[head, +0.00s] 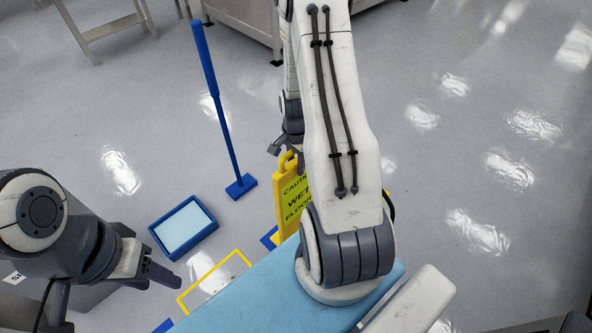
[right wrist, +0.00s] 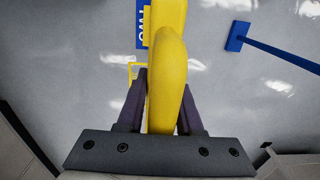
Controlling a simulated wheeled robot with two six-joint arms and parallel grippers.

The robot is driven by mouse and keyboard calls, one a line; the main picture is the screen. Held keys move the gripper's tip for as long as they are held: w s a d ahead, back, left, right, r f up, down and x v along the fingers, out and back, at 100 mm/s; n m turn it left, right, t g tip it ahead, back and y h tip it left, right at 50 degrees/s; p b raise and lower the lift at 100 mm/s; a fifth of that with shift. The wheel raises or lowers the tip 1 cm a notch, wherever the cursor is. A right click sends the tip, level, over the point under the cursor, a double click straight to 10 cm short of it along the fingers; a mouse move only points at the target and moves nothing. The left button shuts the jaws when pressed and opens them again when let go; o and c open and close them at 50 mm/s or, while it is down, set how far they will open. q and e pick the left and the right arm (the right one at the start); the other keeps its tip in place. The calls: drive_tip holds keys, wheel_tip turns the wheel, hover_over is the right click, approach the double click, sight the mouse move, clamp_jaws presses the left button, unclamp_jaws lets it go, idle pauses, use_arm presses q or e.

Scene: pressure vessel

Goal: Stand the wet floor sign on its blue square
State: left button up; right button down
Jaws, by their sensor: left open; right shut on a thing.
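The yellow wet floor sign (head: 290,200) is roughly upright at the centre of the head view, its lower part hidden by my right arm and my blue top. My right gripper (head: 291,152) is shut on the sign's top. In the right wrist view the yellow sign (right wrist: 168,75) runs between the two fingers. Part of a blue marking (head: 269,237) shows on the floor beside the sign's lower left; in the wrist view this blue square (right wrist: 140,30) bears white letters. I cannot tell whether the sign touches the floor. My left gripper (head: 163,274) is open and empty at the left.
A yellow floor outline (head: 243,258) lies left of the sign. A blue tray with a pale inside (head: 205,236) and an upright blue long-handled tool (head: 219,110) stand further left. Steel tables (head: 105,28) stand at the back. The floor at right is clear.

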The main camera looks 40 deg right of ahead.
sight(292, 192)
drive_tip(key=shift+f, duration=1.2)
drive_tip(key=shift+f+b, duration=0.15)
drive_tip(key=shift+b, duration=0.15)
drive_tip(key=c, duration=0.6)
unclamp_jaws()
drive_tip(key=shift+o, duration=0.2)
